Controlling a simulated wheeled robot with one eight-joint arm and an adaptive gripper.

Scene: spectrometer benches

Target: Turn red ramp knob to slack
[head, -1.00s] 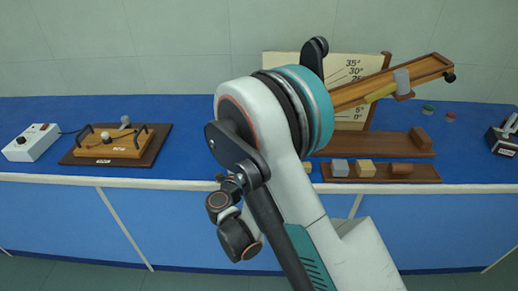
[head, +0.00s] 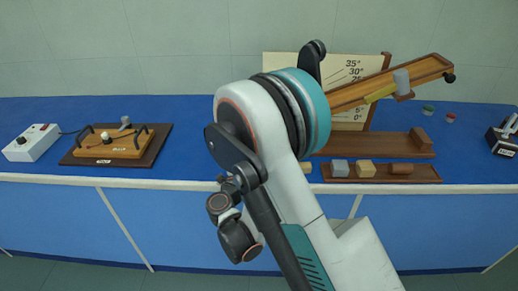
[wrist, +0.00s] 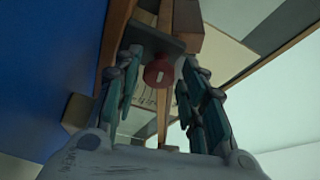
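The red knob (wrist: 159,74) shows in the wrist view as a round face with a pale mark. It lies beyond and between the fingertips of my gripper (wrist: 158,62). The fingers are apart, with a visible gap on each side of the knob, so they do not appear closed on it. In the head view my arm hides the gripper and the knob. The tilted wooden ramp (head: 345,97) stands at the right of the bench, before an angle board (head: 352,66) marked in degrees. A grey block (head: 402,80) sits on the ramp.
A wooden tray (head: 383,179) with several blocks lies at the bench's front edge. Red (head: 450,115) and green (head: 428,108) small discs lie behind right. A wooden board apparatus (head: 95,158) and a white box (head: 30,143) stand at left. Blue bench top (head: 190,135) between is clear.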

